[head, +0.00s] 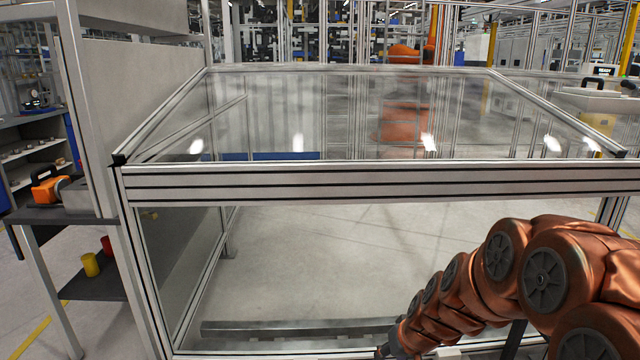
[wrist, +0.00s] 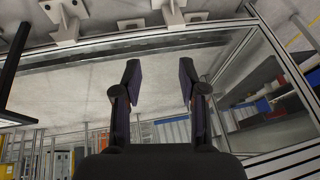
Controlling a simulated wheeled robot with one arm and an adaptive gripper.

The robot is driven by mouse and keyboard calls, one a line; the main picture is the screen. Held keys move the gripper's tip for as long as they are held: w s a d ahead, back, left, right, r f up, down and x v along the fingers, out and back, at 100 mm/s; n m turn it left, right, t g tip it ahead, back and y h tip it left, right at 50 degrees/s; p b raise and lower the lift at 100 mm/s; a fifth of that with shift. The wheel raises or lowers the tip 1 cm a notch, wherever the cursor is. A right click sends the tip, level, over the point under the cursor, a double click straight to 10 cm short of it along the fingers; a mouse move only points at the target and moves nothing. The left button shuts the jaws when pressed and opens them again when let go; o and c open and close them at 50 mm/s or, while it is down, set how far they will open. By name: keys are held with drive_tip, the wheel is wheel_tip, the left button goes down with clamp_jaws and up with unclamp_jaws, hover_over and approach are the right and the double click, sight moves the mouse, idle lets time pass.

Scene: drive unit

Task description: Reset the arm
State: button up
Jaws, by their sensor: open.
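My gripper (wrist: 160,84) shows in the wrist view with its two dark fingers spread apart. Nothing is between the fingers. In the head view my copper-coloured arm reaches from the lower right toward the bottom middle. The gripper end is mostly cut off at the bottom edge of the head view. The arm is in front of a metal-framed enclosure (head: 365,182) with a clear top panel.
A grey panel wall (head: 140,100) stands on the left. Beside it, a side table (head: 30,214) holds an orange tool (head: 50,188), with a yellow cup (head: 90,264) and a red cup (head: 107,245) on a lower shelf. Floor shows through the enclosure's open-looking front.

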drive_tip(key=s+d+r+g+h, duration=0.1)
drive_tip(key=s+r+g, duration=0.15)
drive_tip(key=s, duration=0.85)
drive_tip(key=s+d+r+g, duration=0.1)
drive_tip(key=s+r+g, duration=0.15)
drive_tip(key=s, duration=0.95)
drive_tip(key=s+d+r+g+h, duration=0.1)
drive_tip(key=s+r+g, duration=0.15)
drive_tip(key=s, duration=0.85)
wheel_tip(320, 180, up, 18)
drive_tip(key=w+t+p, duration=0.1)
drive_tip(key=p, duration=1.4)
drive_tip(key=shift+a+f+m+p, duration=0.2)
drive_tip(key=shift+f+m+p, duration=0.05)
drive_tip(key=shift+m+p, duration=0.05)
drive_tip(key=shift+w, duration=0.1)
